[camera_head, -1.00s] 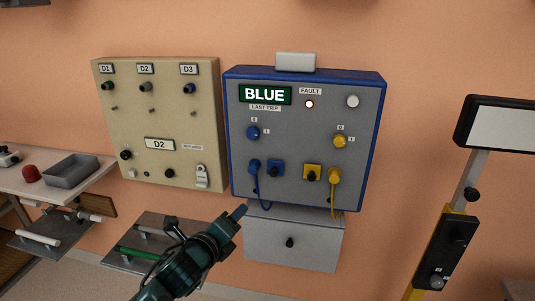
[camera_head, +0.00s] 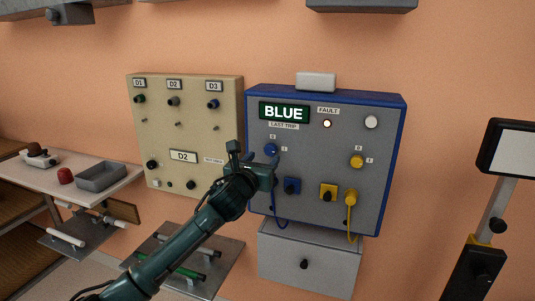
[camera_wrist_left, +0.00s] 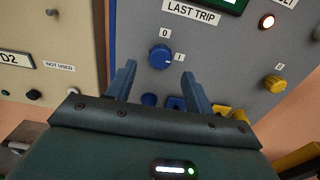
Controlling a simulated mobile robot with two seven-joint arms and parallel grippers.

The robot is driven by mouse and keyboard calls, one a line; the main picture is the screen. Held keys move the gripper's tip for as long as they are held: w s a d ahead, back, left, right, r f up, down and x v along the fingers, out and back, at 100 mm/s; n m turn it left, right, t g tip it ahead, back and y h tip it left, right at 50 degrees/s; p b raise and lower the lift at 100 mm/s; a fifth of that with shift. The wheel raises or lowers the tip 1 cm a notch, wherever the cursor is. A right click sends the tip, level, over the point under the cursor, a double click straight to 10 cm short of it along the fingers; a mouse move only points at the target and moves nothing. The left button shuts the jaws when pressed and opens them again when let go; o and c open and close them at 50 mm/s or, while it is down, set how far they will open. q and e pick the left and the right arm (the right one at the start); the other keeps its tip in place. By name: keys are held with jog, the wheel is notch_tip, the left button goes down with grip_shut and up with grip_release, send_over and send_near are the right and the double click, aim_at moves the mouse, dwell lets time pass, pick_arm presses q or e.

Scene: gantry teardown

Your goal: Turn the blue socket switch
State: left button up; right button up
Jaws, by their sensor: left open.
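The blue socket switch (camera_head: 271,150) is a round blue knob on the grey panel face (camera_head: 337,137) with 0 and I labels beside it. In the left wrist view the blue knob (camera_wrist_left: 159,58) shows between and beyond the two fingertips, with its white mark toward the I on the right. My left gripper (camera_head: 262,160) is open in front of the panel, just below the knob in the head view. In the left wrist view the open fingers (camera_wrist_left: 157,75) stand either side of the knob; I cannot tell whether they touch it. My right gripper is out of view.
A yellow knob (camera_head: 357,161) is at the right of the same panel. Blue and yellow sockets with a yellow plug (camera_head: 351,198) and cables are below. A beige panel (camera_head: 187,133) stands to the left, a grey drawer (camera_head: 310,259) below, a screen post (camera_head: 493,215) at right.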

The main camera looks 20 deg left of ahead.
aim_at(269, 152)
pick_arm(q)
jog(key=shift+w+d, duration=0.1)
jog(key=shift+w, duration=2.15)
jog(key=shift+c, duration=0.2)
jog(key=c, duration=0.9)
jog(key=shift+c, duration=0.2)
